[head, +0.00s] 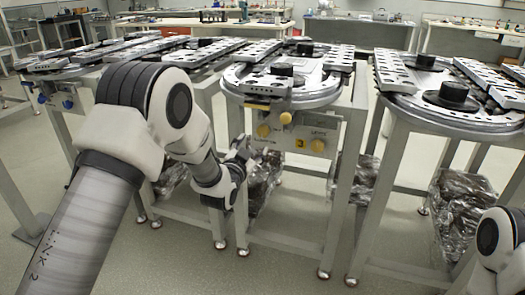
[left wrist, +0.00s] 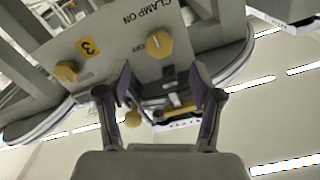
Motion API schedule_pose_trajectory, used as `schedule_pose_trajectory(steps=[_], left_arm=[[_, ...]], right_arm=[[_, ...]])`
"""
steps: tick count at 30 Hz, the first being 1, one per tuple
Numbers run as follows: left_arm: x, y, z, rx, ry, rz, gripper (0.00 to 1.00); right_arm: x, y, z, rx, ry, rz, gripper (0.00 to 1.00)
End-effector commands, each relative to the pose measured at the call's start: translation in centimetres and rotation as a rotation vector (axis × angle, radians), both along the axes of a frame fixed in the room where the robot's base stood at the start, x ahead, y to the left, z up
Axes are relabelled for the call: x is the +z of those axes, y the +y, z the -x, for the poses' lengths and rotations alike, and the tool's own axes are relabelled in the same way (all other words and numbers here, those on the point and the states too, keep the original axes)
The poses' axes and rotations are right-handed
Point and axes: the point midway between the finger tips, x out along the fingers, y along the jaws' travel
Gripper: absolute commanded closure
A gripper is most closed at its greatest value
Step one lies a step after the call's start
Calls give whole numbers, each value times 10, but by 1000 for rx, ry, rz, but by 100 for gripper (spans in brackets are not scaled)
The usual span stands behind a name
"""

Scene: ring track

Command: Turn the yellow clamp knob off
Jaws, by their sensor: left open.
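The clamp control panel (head: 298,138) with a yellow "3" label hangs under the front of the middle ring track. The yellow clamp knob (head: 263,131) is at its left; it shows in the left wrist view (left wrist: 159,44), which sees the panel upside down, beside "CLAMP ON" and "OFF" lettering. Its exact setting is hard to read. My left gripper (head: 246,149) is just left of and below the knob. In the left wrist view the open fingers (left wrist: 161,72) are empty, with the knob beyond their tips, apart from them. My right gripper is out of view.
Another yellow knob (head: 317,145) is at the panel's right, and a round yellow one (head: 286,118) sits above, between them. Similar tracks stand left and right (head: 452,97). Frame legs and wrapped bundles (head: 262,182) are below. Floor in front is clear.

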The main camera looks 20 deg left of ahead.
Motion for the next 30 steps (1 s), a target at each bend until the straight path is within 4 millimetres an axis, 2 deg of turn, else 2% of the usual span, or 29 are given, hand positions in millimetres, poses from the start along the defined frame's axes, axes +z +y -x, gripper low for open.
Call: schedule_pose_trajectory(steps=[5, 12, 16, 22, 23, 27, 28, 30], left_arm=[[2, -1, -22, 0, -5, -1, 34], [1, -3, -66, 0, -3, -1, 34], [1, -3, -76, 0, -1, 0, 34], [2, -3, -77, 0, 0, 0, 34], [2, -3, -77, 0, 0, 0, 41], [1, -3, -77, 0, 0, 0, 91], [1, -3, -77, 0, 0, 0, 94], [1, -3, -77, 0, 0, 0, 94]], right_arm=[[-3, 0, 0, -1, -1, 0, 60], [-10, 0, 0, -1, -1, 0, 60], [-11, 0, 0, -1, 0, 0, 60], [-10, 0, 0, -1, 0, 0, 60], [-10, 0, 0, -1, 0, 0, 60], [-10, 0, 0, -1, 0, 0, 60], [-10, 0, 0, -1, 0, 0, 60], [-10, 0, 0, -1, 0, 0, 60]])
